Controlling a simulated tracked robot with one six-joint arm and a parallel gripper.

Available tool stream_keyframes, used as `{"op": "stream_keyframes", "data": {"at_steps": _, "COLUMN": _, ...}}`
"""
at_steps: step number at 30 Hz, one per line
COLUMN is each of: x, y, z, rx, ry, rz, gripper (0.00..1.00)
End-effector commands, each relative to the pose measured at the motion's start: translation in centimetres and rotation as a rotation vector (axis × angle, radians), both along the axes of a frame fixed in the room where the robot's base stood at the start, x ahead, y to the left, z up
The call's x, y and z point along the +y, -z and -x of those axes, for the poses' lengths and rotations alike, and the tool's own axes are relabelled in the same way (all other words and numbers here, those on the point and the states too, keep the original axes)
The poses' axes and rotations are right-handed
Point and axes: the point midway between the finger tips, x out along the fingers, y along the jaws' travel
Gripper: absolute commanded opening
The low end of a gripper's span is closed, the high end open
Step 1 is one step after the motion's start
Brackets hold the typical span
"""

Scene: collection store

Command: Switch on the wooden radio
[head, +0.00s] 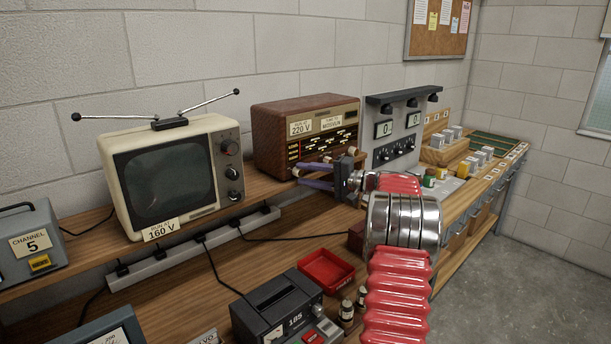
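The wooden radio (270,130) stands on the raised back shelf, against the block wall. It has a brown wooden case, a lit dial and a label reading 220 V; a second label is too small to read surely. My gripper (297,175) is in front of the lower part of the radio's face, its two fingers pointing left. The gripper and wrist hide part of the radio's lower front and right side. I cannot tell whether the fingers touch the radio.
A cream television (122,180) labelled 160 V stands left of the radio, antennas spread. A socket strip (190,252) with plugs and cables runs along the shelf edge. A red tray (325,271) and a dark meter box (275,305) are on the bench. A grey instrument panel (395,108) stands right.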

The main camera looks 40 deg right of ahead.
Motion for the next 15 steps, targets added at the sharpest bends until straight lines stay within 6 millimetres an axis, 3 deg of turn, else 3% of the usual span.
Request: {"op": "stream_keyframes", "data": {"at_steps": 15, "x": -0.06, "y": -0.28, "z": 0.61, "rx": -0.004, "ry": -0.006, "rz": 0.001, "gripper": 0.41}}
